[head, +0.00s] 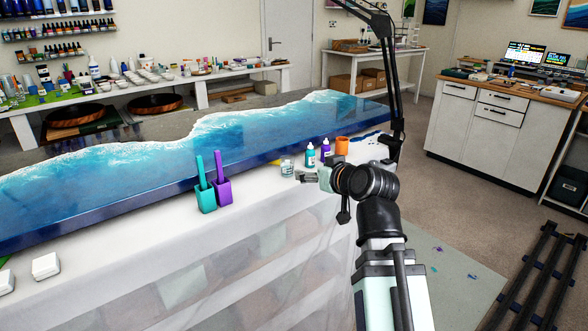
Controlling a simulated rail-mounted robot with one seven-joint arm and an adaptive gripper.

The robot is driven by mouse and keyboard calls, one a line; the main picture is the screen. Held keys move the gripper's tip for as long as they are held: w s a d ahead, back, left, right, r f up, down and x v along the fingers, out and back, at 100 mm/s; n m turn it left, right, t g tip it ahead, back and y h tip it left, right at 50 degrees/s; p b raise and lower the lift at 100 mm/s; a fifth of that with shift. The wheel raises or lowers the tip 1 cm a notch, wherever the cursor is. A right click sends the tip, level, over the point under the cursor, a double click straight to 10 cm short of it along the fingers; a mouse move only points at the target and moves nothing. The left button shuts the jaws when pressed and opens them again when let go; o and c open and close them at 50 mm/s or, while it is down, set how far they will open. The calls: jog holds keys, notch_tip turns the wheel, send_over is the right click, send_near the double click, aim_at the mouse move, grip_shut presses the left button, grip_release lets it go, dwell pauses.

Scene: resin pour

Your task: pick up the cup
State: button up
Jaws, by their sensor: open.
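An orange cup (342,146) stands upright on the white-covered table, behind my arm's wrist. A teal square cup (206,202) and a purple square cup (223,191) stand side by side at the table's middle, each with a stick of its own colour in it. My gripper (306,178) is at the end of the arm, pointing left, low over the table and to the right of the teal and purple cups. It is small in view, open, and no cup shows in it. It is in front of the orange cup and apart from it.
A small clear jar (287,168), a teal bottle (310,155) and a purple bottle (326,150) stand close behind my gripper. A long blue resin slab (150,170) lies along the table's back. White boxes (46,266) sit at the left. The cloth (130,240) between is clear.

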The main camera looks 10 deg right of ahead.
aim_at(290, 166)
jog(key=r+p+x, duration=0.1)
jog(key=p+x, duration=0.7)
jog(key=p, duration=0.8)
jog(key=shift+w+a, duration=0.2)
jog(key=shift+w, duration=0.05)
jog(key=f+p, duration=0.1)
jog(key=p, duration=0.5)
jog(key=shift+w, duration=0.3)
jog(key=x, duration=0.2)
jog(key=shift+w+f, duration=0.25)
jog(key=shift+f, duration=0.05)
jog(key=shift+p+x, duration=1.55)
jog(key=shift+x, duration=1.1)
jog(key=shift+s, duration=0.15)
jog(key=c, duration=1.2)
